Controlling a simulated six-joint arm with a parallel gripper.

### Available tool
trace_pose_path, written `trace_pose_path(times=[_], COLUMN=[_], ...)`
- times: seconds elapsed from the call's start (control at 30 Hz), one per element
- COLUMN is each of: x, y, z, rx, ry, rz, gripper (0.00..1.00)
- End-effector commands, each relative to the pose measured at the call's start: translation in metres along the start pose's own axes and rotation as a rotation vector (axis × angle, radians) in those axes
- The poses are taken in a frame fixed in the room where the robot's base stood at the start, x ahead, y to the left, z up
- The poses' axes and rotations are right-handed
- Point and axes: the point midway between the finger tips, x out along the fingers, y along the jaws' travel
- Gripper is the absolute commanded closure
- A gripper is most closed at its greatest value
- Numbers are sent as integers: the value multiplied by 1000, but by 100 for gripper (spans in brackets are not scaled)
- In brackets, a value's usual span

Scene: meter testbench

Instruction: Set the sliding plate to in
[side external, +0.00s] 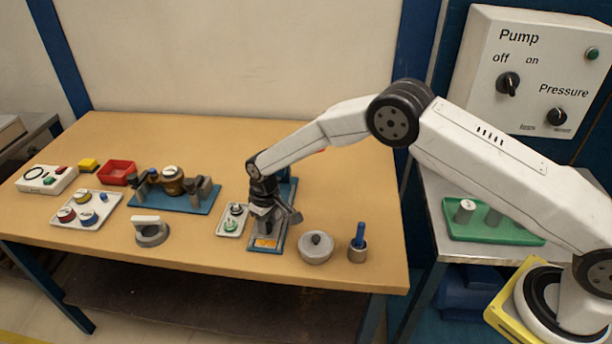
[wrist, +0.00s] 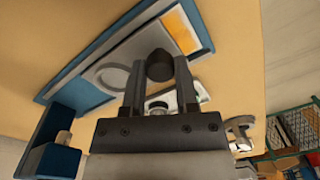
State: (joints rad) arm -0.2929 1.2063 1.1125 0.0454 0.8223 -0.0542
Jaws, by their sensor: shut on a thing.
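The sliding plate is a grey plate (wrist: 130,52) on a blue base (wrist: 80,86) in the wrist view. A ring-shaped mark and an orange patch (wrist: 181,30) show on the fixture. A dark round knob (wrist: 159,68) sits between the two fingers of my gripper (wrist: 160,62), which is shut on it. In the side view my gripper (side external: 266,224) is low over the fixture, with the orange patch (side external: 265,243) at its near end and the blue base (side external: 287,190) behind. My gripper and wrist hide the knob and much of the plate there.
A small tray with a green part (side external: 232,222) stands close left of the fixture. A grey lidded pot (side external: 316,247) and a cup with a blue-handled tool (side external: 358,246) stand to the right. A clamp fixture (side external: 175,190) is further left.

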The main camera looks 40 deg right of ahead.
Motion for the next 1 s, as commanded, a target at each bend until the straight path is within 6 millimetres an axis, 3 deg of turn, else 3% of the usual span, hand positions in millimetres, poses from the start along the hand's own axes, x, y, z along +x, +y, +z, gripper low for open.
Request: trace_pose_path(times=[0.43,0.83,0.87,0.93,1.0], x=[-1,-1,-1,-1,-1], y=[39,44,44,44,44], z=[-20,-22,-22,-22,-22], rx=[2,1,1,1,1], ry=[0,-1,-1,-2,-2], rz=[-1,-1,-1,-1,-1], gripper=[100,100,53,31,27])
